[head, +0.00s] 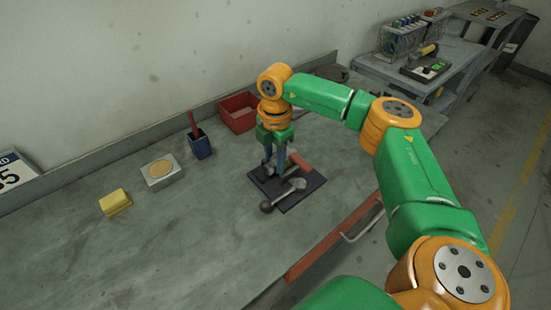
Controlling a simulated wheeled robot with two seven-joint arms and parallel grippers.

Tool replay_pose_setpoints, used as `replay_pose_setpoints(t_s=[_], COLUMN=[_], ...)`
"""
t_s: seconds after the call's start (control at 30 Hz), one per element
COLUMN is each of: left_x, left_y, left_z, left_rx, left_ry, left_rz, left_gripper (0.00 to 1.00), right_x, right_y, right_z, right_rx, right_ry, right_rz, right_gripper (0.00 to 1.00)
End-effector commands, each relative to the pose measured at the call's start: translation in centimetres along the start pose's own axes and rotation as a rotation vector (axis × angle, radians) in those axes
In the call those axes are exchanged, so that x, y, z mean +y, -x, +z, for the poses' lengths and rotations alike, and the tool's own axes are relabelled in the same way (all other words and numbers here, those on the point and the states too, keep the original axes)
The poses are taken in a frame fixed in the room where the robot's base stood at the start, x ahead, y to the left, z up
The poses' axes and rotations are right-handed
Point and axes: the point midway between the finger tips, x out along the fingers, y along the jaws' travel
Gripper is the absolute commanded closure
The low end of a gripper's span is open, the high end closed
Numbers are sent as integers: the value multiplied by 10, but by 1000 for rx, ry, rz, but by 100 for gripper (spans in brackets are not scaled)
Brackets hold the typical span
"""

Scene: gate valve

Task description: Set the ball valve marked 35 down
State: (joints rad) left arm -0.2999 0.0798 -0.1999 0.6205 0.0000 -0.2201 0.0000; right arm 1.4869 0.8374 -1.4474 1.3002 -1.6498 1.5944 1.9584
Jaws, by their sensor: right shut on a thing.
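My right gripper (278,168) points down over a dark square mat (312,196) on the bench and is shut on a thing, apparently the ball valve. The fingers hide most of that thing, and no number on it can be read. A short red piece (299,160) shows just right of the fingers. A grey metal piece (292,187) with a dark round knob (266,206) lies across the mat's front part, close to the fingertips. I cannot tell whether the held thing touches the mat. My left gripper is not in view.
A red bin (239,112), a blue cup (200,147) with a red-handled tool, a grey block with a tan disc (161,172) and a yellow sponge (115,202) stand left of the mat. A sign (15,172) leans at far left. The front left bench is clear.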

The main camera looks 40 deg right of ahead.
Motion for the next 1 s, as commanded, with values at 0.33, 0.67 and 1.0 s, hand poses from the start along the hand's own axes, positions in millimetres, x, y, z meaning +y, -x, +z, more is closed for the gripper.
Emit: replay_pose_setpoints(t_s=[0.33, 0.67, 1.0], left_x=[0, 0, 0], left_y=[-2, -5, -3], left_z=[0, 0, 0], left_rx=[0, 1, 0], left_ry=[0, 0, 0], left_rz=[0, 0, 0], left_gripper=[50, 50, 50], right_x=[-8, -3, -2], right_y=[-8, 64, 125], right_z=[-2, -2, -1], right_rx=[1, 1, 1], right_ry=[10, 8, 5], right_rz=[-39, -23, -23], right_gripper=[28, 28, 28])
